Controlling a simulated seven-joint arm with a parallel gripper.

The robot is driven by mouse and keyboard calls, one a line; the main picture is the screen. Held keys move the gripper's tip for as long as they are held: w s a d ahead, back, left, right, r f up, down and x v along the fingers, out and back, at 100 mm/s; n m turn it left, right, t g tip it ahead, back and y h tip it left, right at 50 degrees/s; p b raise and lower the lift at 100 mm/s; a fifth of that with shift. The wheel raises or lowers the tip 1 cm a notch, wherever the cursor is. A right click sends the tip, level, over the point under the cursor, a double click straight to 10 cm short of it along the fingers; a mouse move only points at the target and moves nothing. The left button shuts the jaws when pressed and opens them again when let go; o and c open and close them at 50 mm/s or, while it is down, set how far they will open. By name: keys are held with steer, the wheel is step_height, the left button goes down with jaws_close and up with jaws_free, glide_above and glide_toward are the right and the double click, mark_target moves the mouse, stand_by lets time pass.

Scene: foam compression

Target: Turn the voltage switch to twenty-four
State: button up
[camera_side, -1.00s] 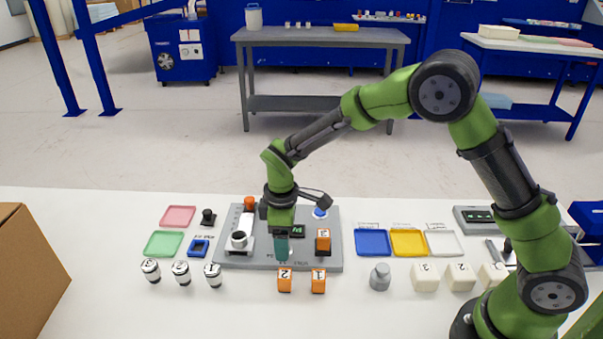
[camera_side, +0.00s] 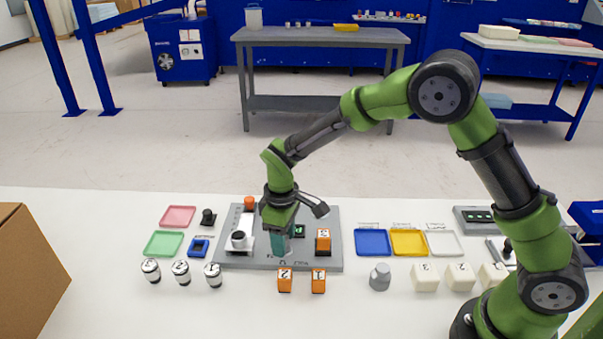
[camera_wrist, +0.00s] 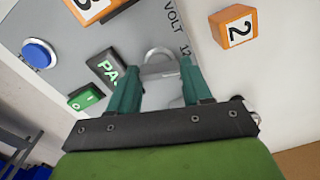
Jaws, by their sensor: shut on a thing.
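The grey panel (camera_side: 334,222) lies flat on the white table. In the wrist view the panel (camera_wrist: 135,32) bears the printed words "VOLT" and "12" beside a grey rounded switch knob (camera_wrist: 158,54). My gripper (camera_side: 281,254) is down at the panel's front part, with its teal fingers on either side of the knob. In the wrist view my gripper (camera_wrist: 157,75) is shut on the knob, which partly hides between the fingers. The "24" mark is not readable in either view.
On the panel are an orange cube (camera_side: 323,240), a green rocker switch (camera_wrist: 85,97), a blue button (camera_wrist: 40,52) and a white fixture (camera_side: 240,240). Two orange cubes, one here (camera_side: 285,281), stand just in front. Coloured trays, one blue (camera_side: 372,243), lie to the right.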

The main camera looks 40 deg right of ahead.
steer(key=m, duration=0.4)
steer(key=shift+m, duration=2.3)
steer(key=o, duration=1.1)
steer(key=shift+c, duration=0.2)
steer(key=shift+r, duration=0.1)
step_height(320, 180, up, 17)
steer(key=shift+w, duration=0.1)
